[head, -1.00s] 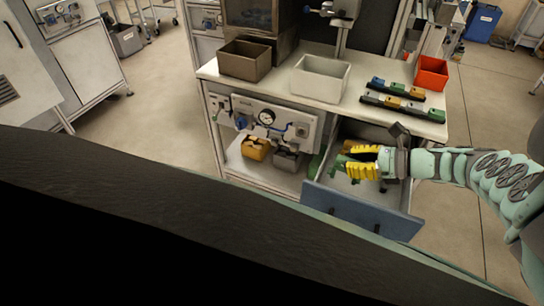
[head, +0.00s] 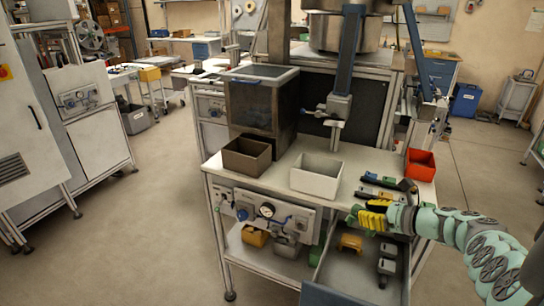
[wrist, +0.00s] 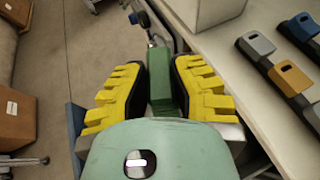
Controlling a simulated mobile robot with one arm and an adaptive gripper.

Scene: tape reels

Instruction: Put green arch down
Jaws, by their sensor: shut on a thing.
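My gripper (head: 368,215) has yellow ridged fingers and is shut on the green arch (wrist: 160,85). In the wrist view the arch shows as a green block between the two fingers; its lower part is hidden behind the wrist. In the head view only a small green bit of it shows at the fingertips (head: 354,211). The gripper is near the front edge of the white worktop (head: 275,185), above the open drawer.
The drawer (head: 340,275) holds an orange-yellow arch (head: 351,243) and grey pieces (head: 387,266). On the worktop are a brown bin (head: 246,158), a white bin (head: 316,175), a red bin (head: 420,163) and racks of coloured pieces (head: 380,181). Bare worktop shows between the bins and the front edge.

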